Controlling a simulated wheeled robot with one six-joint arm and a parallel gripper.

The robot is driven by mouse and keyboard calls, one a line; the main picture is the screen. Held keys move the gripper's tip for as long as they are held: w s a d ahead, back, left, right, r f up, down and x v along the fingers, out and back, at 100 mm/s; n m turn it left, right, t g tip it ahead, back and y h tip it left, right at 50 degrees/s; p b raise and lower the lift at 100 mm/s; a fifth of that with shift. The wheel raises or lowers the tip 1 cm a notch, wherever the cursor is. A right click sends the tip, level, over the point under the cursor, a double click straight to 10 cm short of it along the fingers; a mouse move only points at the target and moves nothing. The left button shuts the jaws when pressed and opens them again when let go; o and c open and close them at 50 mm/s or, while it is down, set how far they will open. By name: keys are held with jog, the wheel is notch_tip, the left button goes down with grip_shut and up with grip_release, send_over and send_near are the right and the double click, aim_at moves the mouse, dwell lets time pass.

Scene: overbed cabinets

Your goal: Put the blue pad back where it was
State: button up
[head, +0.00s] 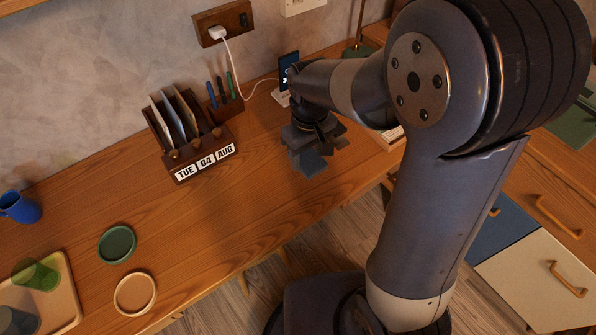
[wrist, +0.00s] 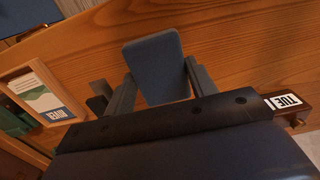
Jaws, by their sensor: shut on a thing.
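The blue pad (wrist: 155,68) is a flat, rounded dark-blue block in the wrist view. My gripper (wrist: 158,86) is shut on it, with one finger on each side. In the head view the pad (head: 312,163) shows below my gripper (head: 313,146), over the wooden desk to the right of the calendar organizer. I cannot tell how far the pad is above the desk, or whether it touches it. My wrist and forearm hide part of the desk behind it.
A wooden organizer (head: 187,140) with cards stands left of my gripper, and a phone (head: 288,68) on a stand behind. A green coaster (head: 117,244), a cream ring-like coaster (head: 135,293), a tray (head: 70,290) and a blue mug (head: 20,208) are left. Bare desk lies between.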

notch_tip(320, 180, down, 10)
jog(key=shift+r+b, duration=0.2)
jog(key=shift+b, duration=0.15)
jog(key=shift+f, duration=0.25)
jog(key=o, duration=1)
jog(key=shift+r, duration=0.15)
notch_tip(320, 180, up, 12)
jog(key=shift+r+p, duration=0.15)
jog(key=shift+p, duration=0.35)
send_over(307, 185)
jog(key=shift+f+b, duration=0.35)
jog(key=shift+f, duration=3.85)
